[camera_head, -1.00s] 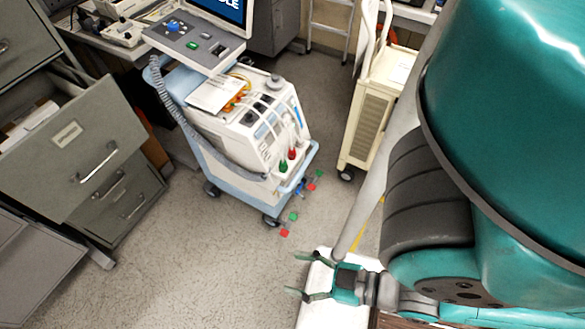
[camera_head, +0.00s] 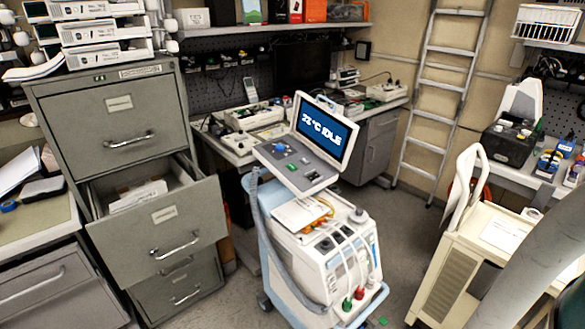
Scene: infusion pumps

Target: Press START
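A wheeled white and blue machine (camera_head: 345,262) stands in the middle of the head view. Its tilted grey control panel (camera_head: 312,176) carries a blue knob (camera_head: 279,148), a green button (camera_head: 291,167) and smaller dark controls. No START label can be read on the panel. The screen (camera_head: 325,133) behind the panel is lit blue; its text shows "°C IDLE", with the digits before it hard to read. My gripper is out of view. Only part of my arm shows at the lower right corner, apart from the machine in the picture.
A grey filing cabinet (camera_head: 125,128) with an open drawer (camera_head: 160,226) stands left of the machine; white devices (camera_head: 105,38) are stacked on top. A cream cart (camera_head: 450,282) stands to the right. A ladder (camera_head: 437,100) leans behind. Some floor (camera_head: 400,228) shows between machine and cart.

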